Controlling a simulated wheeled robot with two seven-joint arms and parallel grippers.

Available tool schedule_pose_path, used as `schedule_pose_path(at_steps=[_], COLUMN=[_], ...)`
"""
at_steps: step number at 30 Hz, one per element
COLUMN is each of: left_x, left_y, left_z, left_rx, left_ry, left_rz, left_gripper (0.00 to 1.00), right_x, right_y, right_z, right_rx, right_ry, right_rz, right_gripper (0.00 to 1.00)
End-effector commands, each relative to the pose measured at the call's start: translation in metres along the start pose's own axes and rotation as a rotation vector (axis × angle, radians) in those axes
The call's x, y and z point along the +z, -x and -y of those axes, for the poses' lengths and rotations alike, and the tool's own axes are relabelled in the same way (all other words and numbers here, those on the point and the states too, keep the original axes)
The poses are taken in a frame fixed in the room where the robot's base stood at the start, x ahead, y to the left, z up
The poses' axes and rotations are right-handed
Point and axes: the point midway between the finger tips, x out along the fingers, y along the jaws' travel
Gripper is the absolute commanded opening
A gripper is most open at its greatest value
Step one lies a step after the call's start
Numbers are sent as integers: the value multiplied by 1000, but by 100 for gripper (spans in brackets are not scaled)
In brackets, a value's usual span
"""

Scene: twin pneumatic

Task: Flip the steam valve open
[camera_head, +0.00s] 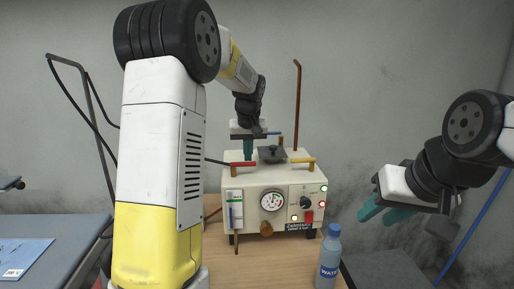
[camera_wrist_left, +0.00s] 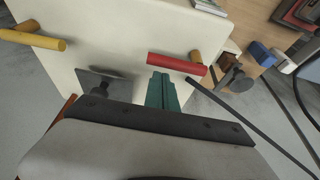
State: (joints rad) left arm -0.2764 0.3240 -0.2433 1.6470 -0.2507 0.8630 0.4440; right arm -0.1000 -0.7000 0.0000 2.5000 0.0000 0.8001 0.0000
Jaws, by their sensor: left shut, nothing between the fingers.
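A cream machine (camera_head: 262,181) with a gauge and knobs on its front stands on a wooden table. On its top are a red lever handle (camera_head: 243,164), a yellow lever handle (camera_head: 303,160) and a dark square plate with a knob (camera_head: 271,154). No label shows which lever is the steam valve. My left gripper (camera_head: 248,158) points down over the top, its green fingers shut and empty, close beside the red handle. In the left wrist view the fingertips (camera_wrist_left: 163,82) lie next to the red handle (camera_wrist_left: 177,64); contact is unclear. My right gripper (camera_head: 384,212) hangs open and empty at the right.
A water bottle (camera_head: 329,258) stands on the wooden table (camera_head: 262,265) in front of the machine. A thin brown pipe (camera_head: 297,100) rises behind the machine. A grey table with a blue sheet (camera_head: 25,256) is at the left. My left arm hides part of the scene.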

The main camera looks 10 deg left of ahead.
Motion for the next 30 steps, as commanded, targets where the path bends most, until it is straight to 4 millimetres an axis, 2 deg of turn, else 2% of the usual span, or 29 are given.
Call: schedule_pose_path(at_steps=[14,30], left_x=[4,9], left_y=[1,3], left_z=[0,-1], left_rx=[2,32], left_ry=[-2,-85], left_rz=[0,0], left_gripper=[0,0], right_x=[0,0], right_y=[0,0], right_z=[0,0], right_rx=[0,0], right_ry=[0,0], right_rz=[0,0], right_gripper=[36,36])
